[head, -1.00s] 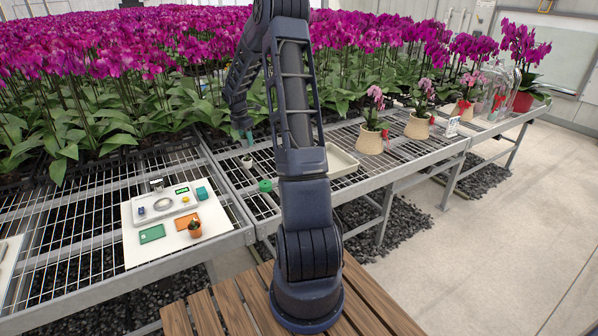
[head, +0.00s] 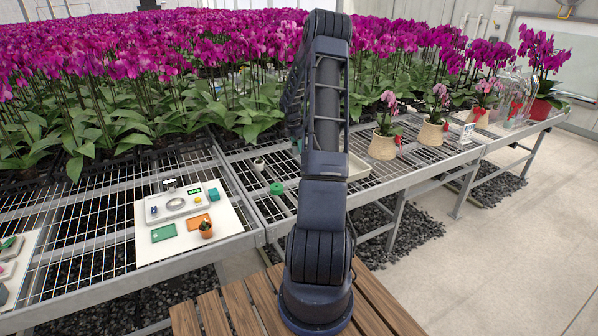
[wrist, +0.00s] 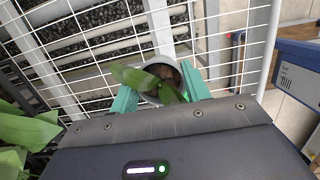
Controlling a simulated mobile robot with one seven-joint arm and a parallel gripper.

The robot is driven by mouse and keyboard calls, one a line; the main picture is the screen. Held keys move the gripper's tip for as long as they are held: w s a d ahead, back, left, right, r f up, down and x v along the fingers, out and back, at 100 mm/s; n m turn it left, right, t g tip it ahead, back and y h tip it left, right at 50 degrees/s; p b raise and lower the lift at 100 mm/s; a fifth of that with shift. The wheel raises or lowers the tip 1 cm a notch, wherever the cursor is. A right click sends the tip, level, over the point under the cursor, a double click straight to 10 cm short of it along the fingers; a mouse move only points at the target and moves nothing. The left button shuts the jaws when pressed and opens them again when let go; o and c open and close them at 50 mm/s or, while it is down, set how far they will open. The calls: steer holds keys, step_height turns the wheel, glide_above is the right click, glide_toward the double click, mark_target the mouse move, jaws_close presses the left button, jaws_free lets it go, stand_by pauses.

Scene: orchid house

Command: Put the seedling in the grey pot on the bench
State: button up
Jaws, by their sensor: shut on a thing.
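In the wrist view, my gripper (wrist: 161,98) has its two teal fingers closed on the sides of a small round grey pot (wrist: 158,60). Brown potting material and the broad green leaves of a seedling (wrist: 135,77) show in the pot, with one leaf reaching out to the left. The wire-mesh bench (wrist: 80,30) lies beyond the pot; I cannot tell how far. In the head view my arm hides the gripper and its pot. The same bench (head: 90,215) shows there.
A small pale pot (head: 259,164) and a green round object (head: 277,188) stand on the mesh. A pale tray (head: 357,167) is partly behind my arm. Potted orchids (head: 383,145) stand at right.

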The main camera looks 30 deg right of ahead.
step_height(320, 180, down, 14)
steer(key=shift+r, duration=0.1)
stand_by(0.5)
steer(key=o, duration=1)
